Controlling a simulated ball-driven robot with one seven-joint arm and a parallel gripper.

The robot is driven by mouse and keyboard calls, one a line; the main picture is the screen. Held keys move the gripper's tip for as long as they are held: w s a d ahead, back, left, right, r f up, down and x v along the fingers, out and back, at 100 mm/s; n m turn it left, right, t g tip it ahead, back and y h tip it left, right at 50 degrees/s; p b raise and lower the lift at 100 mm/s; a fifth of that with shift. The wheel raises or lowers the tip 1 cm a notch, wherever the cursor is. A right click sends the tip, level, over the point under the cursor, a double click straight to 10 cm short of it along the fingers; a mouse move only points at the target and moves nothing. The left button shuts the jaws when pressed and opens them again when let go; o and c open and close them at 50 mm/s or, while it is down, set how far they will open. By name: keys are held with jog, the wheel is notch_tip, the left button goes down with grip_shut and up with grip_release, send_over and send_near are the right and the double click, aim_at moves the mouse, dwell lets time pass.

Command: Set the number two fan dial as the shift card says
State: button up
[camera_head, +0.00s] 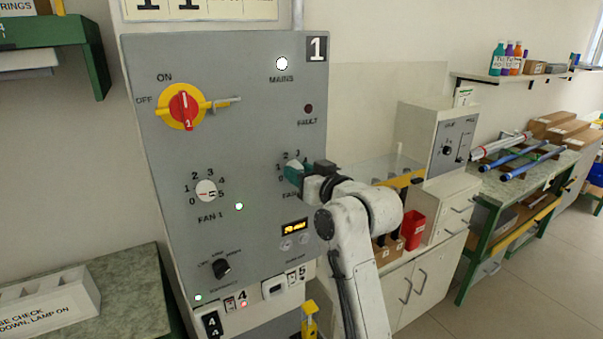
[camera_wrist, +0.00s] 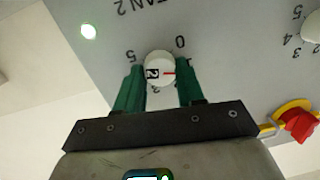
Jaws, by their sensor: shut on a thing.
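The number two fan dial (camera_wrist: 158,66) is a round white knob with a "2" tag and a red pointer line, on the grey panel (camera_head: 170,75). In the wrist view the line points right, near the 1 mark; the right finger hides part of the scale there. My gripper's green fingers (camera_wrist: 161,88) are shut on the dial from both sides. In the head view my gripper (camera_head: 293,171) covers the dial, with 1, 2 and 3 showing above it. I cannot make out a readable shift card.
Left of the gripper on the panel are the fan 1 dial (camera_head: 206,190), its lit green lamp (camera_head: 239,206) and the red main switch (camera_head: 185,107). A small amber display (camera_head: 294,227) sits below. A white cabinet (camera_head: 440,130) stands right of my arm.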

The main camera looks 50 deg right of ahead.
jog(key=o, duration=1)
jog(key=b+v, duration=0.2)
jog(key=v, duration=0.8)
jog(key=shift+s+a, duration=0.1)
jog(key=shift+s, duration=0.25)
